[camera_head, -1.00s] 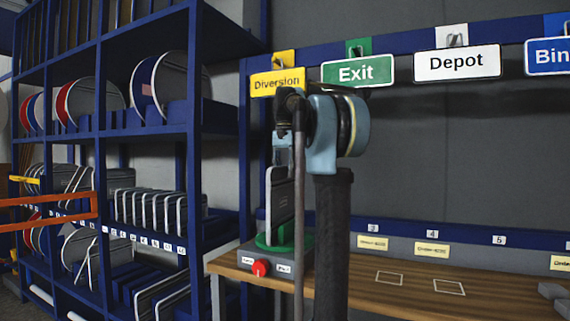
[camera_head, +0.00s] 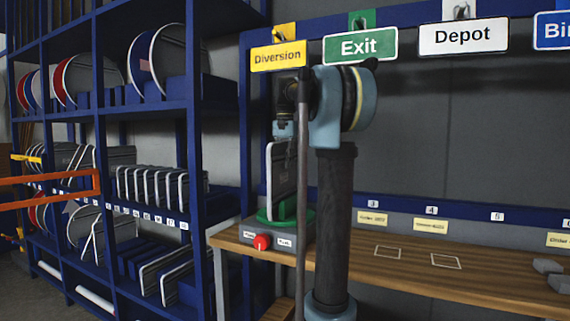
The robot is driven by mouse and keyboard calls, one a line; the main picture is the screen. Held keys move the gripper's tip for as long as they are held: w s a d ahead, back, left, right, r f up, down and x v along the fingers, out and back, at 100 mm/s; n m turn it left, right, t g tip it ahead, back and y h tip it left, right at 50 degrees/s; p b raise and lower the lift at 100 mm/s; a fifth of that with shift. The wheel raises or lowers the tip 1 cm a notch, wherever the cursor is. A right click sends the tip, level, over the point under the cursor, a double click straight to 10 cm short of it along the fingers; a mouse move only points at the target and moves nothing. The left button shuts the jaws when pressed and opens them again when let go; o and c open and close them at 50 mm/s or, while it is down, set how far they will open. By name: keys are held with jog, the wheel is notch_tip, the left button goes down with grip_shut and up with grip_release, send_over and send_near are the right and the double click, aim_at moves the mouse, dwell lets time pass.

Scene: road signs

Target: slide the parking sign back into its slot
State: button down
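A pale, rounded rectangular sign (camera_head: 283,178) stands almost edge-on on a green base on the bench. Its face is turned away, so I cannot tell whether it is the parking sign. The end of my arm, where my gripper (camera_head: 284,130) is, hangs just above this sign, partly behind a dark rod of my arm. Its fingers cannot be made out, nor whether they touch the sign. The blue rack (camera_head: 196,150) on the left holds several signs on edge in numbered slots (camera_head: 150,216). No parking sign face can be recognised.
The green base sits on a grey box (camera_head: 283,242) with a red knob on the wooden bench (camera_head: 400,265). Diversion (camera_head: 278,57), Exit (camera_head: 360,46) and Depot (camera_head: 463,37) signs hang above. An orange bar (camera_head: 50,180) crosses the rack. Grey blocks lie at the bench's right end.

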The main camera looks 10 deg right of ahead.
jog(key=shift+r, duration=0.1)
jog(key=shift+r, duration=4.65)
jog(key=shift+s, duration=0.1)
